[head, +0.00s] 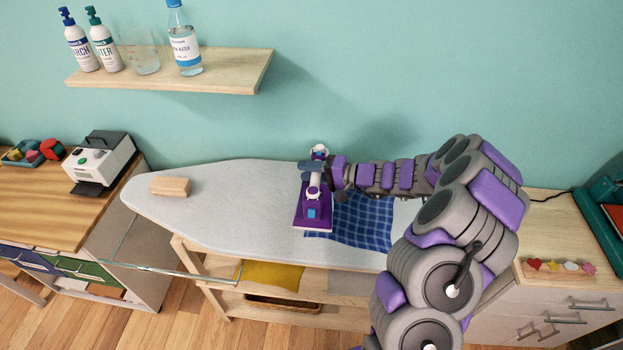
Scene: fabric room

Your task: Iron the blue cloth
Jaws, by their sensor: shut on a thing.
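The blue checked cloth (362,222) lies on the right part of the grey-white ironing board (240,205). A purple and white iron (312,213) stands at the cloth's left edge and covers part of it. My gripper (328,178) comes in from the right and is shut on the iron, near its handle. The iron's base looks flat on the board or cloth, but I cannot tell whether it touches. My arm hides the cloth's right side and part of the board's right end.
A wooden block (171,187) lies on the board's left end. A shelf (170,75) with bottles and a glass hangs above. A wooden cabinet with a white device (100,163) stands left, drawers (560,312) right. A folded yellow cloth (272,274) lies below. The board's left-middle is clear.

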